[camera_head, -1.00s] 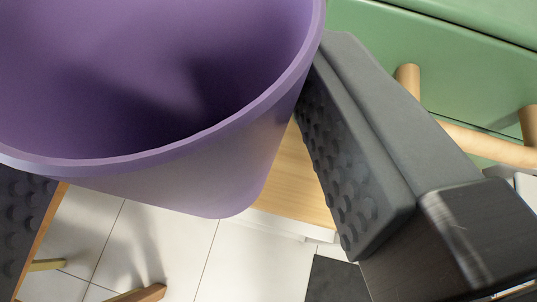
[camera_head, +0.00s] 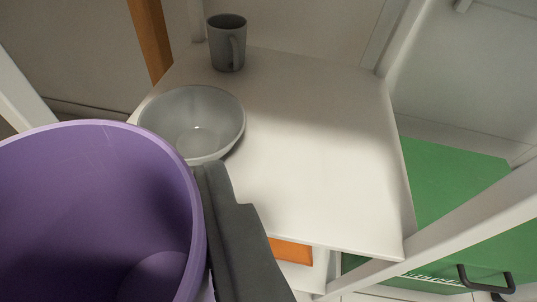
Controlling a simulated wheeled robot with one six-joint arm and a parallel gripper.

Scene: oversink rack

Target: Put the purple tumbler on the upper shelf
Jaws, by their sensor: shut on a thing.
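The purple tumbler (camera_head: 185,185) fills the lower left of the view, its open mouth facing me. My gripper (camera_head: 100,225) is shut on it. One dark grey finger (camera_head: 240,235) lies against the tumbler's right side; the other finger is out of sight. A white shelf (camera_head: 320,150) stretches beyond the tumbler, but I cannot tell for sure that it is the upper one. The tumbler overlaps the shelf's near left part in the picture.
A grey bowl (camera_head: 195,120) stands on the shelf's left part, close beyond the tumbler. A grey mug (camera_head: 227,42) stands at the back. The shelf's middle and right are bare. White rack posts (camera_head: 470,215) frame it. An orange thing (camera_head: 291,252) shows below.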

